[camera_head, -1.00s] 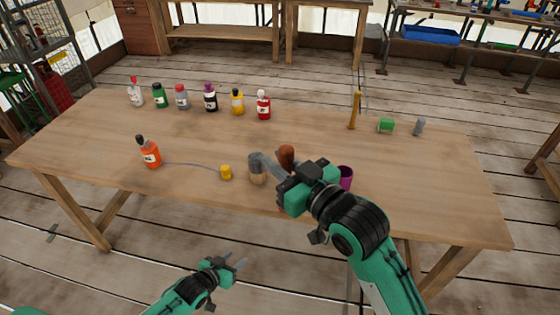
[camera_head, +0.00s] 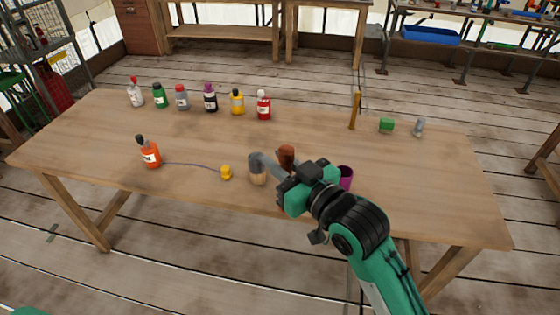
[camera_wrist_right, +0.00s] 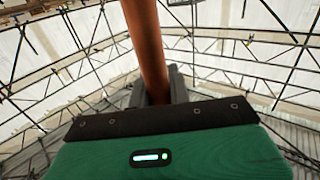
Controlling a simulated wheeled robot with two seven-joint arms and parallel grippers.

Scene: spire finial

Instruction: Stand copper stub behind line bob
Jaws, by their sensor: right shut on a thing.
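The copper stub (camera_head: 286,154) is a reddish-brown cylinder, held at my right gripper (camera_head: 271,166) over the front middle of the table. In the right wrist view the stub (camera_wrist_right: 148,45) rises between the grey fingers, which are shut on it. The gripper hides its lower end, so I cannot tell whether it touches the table. The line bob (camera_head: 226,172) appears to be the small yellow piece to the left. A thin purple line (camera_head: 190,164) runs from it to an orange bottle (camera_head: 150,153). My left gripper is out of view.
A tan piece with a grey top (camera_head: 257,171) stands between the bob and my right gripper. A purple cup (camera_head: 346,177) is just right of the gripper. Several bottles line the back left. A wooden post (camera_head: 355,110) and green block (camera_head: 386,125) stand back right. The table's centre is clear.

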